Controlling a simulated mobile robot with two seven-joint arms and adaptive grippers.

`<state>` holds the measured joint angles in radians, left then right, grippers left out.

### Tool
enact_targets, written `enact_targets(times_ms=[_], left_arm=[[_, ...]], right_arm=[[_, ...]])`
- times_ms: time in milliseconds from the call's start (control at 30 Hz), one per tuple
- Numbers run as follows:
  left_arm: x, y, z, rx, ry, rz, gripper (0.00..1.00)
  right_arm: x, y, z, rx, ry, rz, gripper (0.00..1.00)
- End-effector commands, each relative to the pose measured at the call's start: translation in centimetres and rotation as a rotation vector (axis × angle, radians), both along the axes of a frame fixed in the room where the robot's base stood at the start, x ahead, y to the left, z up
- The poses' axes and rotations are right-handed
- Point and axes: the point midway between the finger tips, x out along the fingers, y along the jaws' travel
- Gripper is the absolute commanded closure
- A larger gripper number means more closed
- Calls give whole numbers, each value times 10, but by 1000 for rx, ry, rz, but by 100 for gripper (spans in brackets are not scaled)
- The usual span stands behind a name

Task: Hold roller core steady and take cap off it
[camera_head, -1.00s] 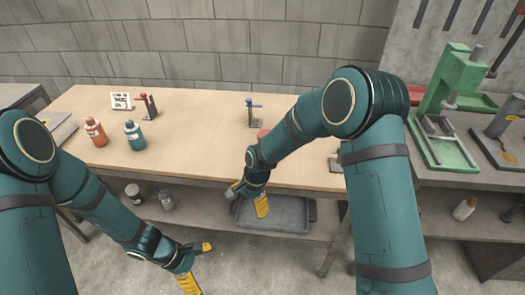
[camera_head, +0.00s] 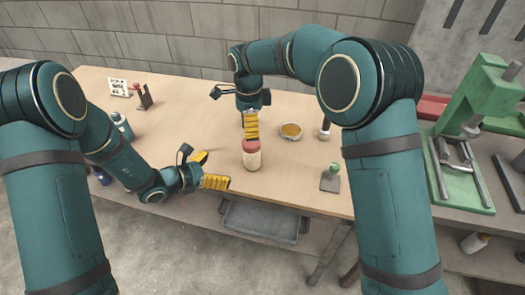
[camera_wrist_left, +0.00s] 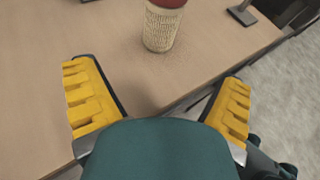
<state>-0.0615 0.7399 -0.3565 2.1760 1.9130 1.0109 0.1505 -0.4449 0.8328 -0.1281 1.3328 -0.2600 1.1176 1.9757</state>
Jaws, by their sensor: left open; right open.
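The roller core (camera_head: 251,160) stands upright on the table, a cream mesh-like cylinder with a red cap (camera_head: 251,146) on top. In the left wrist view the roller core (camera_wrist_left: 161,28) is at the top, ahead of the fingers, its cap cut off by the frame edge. My left gripper (camera_head: 208,170) is open and empty at the table's front edge, left of the roller core and apart from it. My right gripper (camera_head: 250,122) is open above and just behind the cap; whether it touches the cap cannot be told.
A round dish (camera_head: 290,131) and a small dark-based bottle (camera_head: 325,130) stand right of the roller core. A green-knobbed stand (camera_head: 331,178) is near the front edge. A teal bottle (camera_head: 122,126) stands left. A grey tray (camera_head: 262,221) lies on the lower shelf.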

Motion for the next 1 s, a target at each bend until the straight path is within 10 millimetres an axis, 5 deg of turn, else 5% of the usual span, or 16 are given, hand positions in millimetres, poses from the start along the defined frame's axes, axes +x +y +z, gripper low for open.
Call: enact_targets(times_ms=[267,1000], left_arm=[[9,-13,-7,0,1,-2,5],[71,-98,-51,1,0,-1,5]], right_arm=[[0,0,0,0,0,0,10],[0,0,0,0,0,0,10]])
